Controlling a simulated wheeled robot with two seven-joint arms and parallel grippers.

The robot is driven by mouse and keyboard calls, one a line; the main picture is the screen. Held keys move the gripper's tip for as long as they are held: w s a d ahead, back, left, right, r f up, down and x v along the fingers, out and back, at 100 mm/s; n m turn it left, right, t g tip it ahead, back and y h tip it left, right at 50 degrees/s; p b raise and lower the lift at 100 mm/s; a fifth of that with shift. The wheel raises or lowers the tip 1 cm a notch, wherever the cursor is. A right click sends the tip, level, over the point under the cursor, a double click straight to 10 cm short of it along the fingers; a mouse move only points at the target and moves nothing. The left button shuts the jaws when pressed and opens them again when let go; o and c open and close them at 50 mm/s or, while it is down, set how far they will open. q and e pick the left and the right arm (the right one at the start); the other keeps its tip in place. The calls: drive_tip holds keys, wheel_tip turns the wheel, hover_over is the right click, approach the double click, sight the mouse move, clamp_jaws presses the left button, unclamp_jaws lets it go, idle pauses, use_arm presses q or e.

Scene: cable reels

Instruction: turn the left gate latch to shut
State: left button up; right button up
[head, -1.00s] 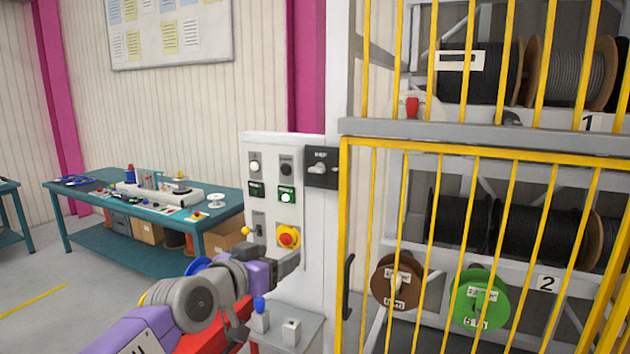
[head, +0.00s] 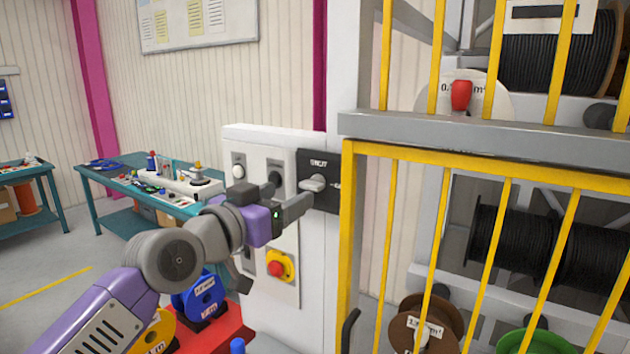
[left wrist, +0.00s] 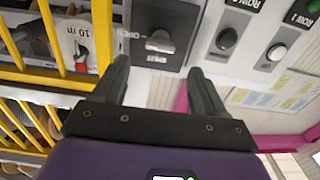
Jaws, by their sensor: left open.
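The left gate latch is a grey knob (head: 314,184) on a black plate (head: 320,158) beside the yellow gate. The plate reads SHUT at its top and OPEN at its right. The knob lies level, its lever end toward OPEN; it also shows in the left wrist view (left wrist: 160,42). My left gripper (head: 292,200) is just in front of the plate, slightly below the knob. In the left wrist view its fingers (left wrist: 158,70) are apart with nothing between them, and the knob lies beyond their tips. My right gripper is not in view.
The yellow barred gate (head: 346,250) stands right of the latch, with cable reels behind it. A white control panel (head: 240,132) with switches and a red emergency button (head: 277,268) is left of the latch. A black handle (head: 350,328) sticks out below.

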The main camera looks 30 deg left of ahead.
sight(307, 186)
use_arm(q)
drive_tip(key=w, duration=0.6)
drive_tip(key=shift+w+d, duration=0.2)
drive_tip(key=shift+d, duration=0.1)
drive_tip(key=shift+f, duration=0.1)
drive_tip(key=c, duration=1.1)
drive_tip(key=shift+o, duration=0.2)
